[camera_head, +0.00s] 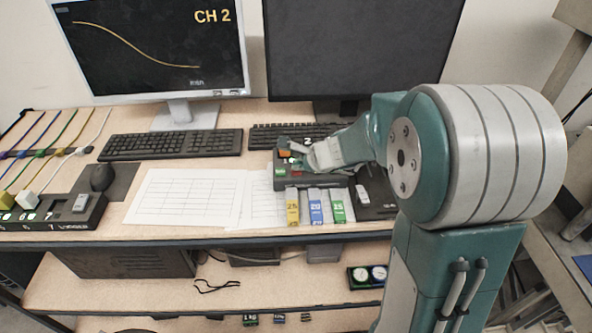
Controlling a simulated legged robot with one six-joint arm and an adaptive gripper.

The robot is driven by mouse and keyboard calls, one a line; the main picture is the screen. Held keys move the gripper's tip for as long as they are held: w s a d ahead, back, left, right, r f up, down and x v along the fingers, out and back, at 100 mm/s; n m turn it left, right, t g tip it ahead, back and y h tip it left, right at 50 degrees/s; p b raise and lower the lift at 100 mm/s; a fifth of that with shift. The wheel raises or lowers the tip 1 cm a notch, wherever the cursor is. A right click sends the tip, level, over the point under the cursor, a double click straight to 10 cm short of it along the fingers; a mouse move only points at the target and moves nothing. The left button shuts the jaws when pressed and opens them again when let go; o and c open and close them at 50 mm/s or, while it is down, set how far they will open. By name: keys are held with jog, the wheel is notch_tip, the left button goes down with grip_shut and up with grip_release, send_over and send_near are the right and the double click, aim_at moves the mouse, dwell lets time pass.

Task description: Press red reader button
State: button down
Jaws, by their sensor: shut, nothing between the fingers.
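A dark reader box (285,184) sits on the desk right of the paper sheets. A red-orange button (284,154) shows at its upper left, and a green one (280,172) shows below it. My gripper (289,150) is shut and empty, reaching in from the right over the box. Its fingertips are at or just above the red-orange button; I cannot tell if they touch. My gripper and arm hide the right part of the box.
Yellow (293,212), blue (315,212) and green (337,212) labelled pieces stand in front of the box. Keyboards (170,145) and monitors (365,45) are behind. Paper sheets (185,197) lie left. A logger box (50,214) with cables is at far left.

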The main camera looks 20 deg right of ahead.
jog(key=shift+f, duration=0.25)
dwell(0.4)
jog(key=shift+r, duration=0.8)
jog(key=shift+r, duration=2.5)
